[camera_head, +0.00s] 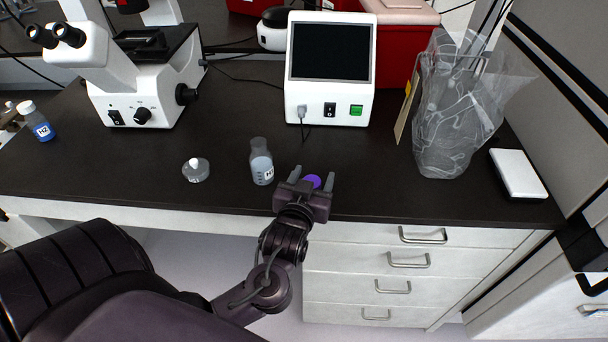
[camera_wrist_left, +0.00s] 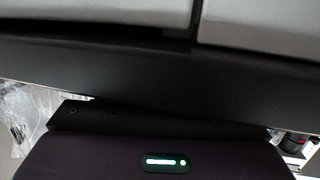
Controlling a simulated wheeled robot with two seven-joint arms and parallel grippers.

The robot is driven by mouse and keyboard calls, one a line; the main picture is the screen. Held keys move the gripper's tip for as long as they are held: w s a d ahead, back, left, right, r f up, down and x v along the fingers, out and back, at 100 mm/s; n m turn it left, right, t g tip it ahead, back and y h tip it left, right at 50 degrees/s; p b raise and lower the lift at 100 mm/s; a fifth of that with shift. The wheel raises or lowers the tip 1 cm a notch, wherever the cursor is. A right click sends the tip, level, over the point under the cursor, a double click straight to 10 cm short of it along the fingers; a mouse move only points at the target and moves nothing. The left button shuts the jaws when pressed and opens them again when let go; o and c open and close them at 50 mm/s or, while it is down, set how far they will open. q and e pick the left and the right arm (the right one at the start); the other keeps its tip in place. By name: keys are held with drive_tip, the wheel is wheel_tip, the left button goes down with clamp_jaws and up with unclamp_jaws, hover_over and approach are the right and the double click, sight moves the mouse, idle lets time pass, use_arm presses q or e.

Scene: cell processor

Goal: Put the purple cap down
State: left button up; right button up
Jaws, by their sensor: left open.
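The purple cap (camera_head: 313,181) is near the front edge of the dark bench (camera_head: 222,150), between the fingers of my left gripper (camera_head: 312,176). The gripper is open, with one grey finger on each side of the cap. Part of the cap is hidden by the gripper body, and I cannot tell whether it touches a finger. The cap does not show in the left wrist view. An uncapped bottle (camera_head: 261,165) with pale liquid stands upright just left of the gripper. My right gripper is not in view.
A small clear container (camera_head: 195,170) sits left of the bottle. A microscope (camera_head: 140,85) and a white device with a dark screen (camera_head: 330,68) stand behind. A clear bag (camera_head: 455,115), a white flat box (camera_head: 518,173) and a blue-labelled bottle (camera_head: 41,129) are farther out. The bench right of the gripper is clear.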

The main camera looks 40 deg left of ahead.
use_arm(q)
drive_tip(key=p+v, duration=0.5)
drive_tip(key=v, duration=0.7)
drive_tip(key=shift+r, duration=0.15)
